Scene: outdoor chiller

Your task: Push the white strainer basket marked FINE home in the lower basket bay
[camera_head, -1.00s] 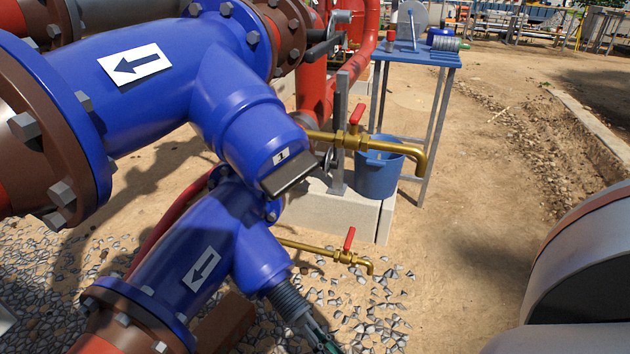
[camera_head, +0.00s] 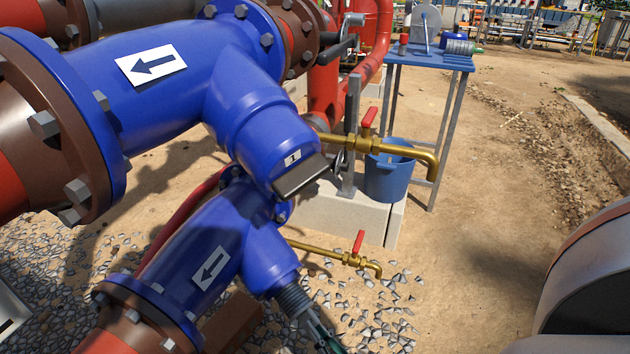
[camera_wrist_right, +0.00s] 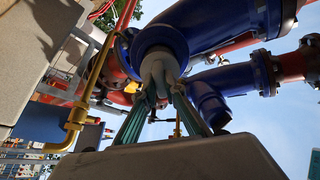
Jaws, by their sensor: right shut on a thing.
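The lower basket bay (camera_head: 268,262) is a blue branch on the lower blue strainer body, its mouth facing down and right. A grey, ribbed-looking basket (camera_head: 294,300) sits part way in the mouth, with a short length showing outside. No FINE mark is readable. My right gripper (camera_head: 322,336) is shut on the basket's outer end, at the bottom edge of the head view. In the right wrist view, the greenish fingers (camera_wrist_right: 156,100) close on a pale grey end piece (camera_wrist_right: 158,72) in front of the round blue mouth (camera_wrist_right: 158,42). My left gripper is not in view.
The upper bay (camera_head: 262,130), marked 1, has a dark handle piece (camera_head: 301,177) above my gripper. Brass taps with red levers (camera_head: 368,118) stick out to the right. A blue bucket (camera_head: 387,178) and a blue table (camera_head: 425,60) stand beyond. Open ground lies right.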

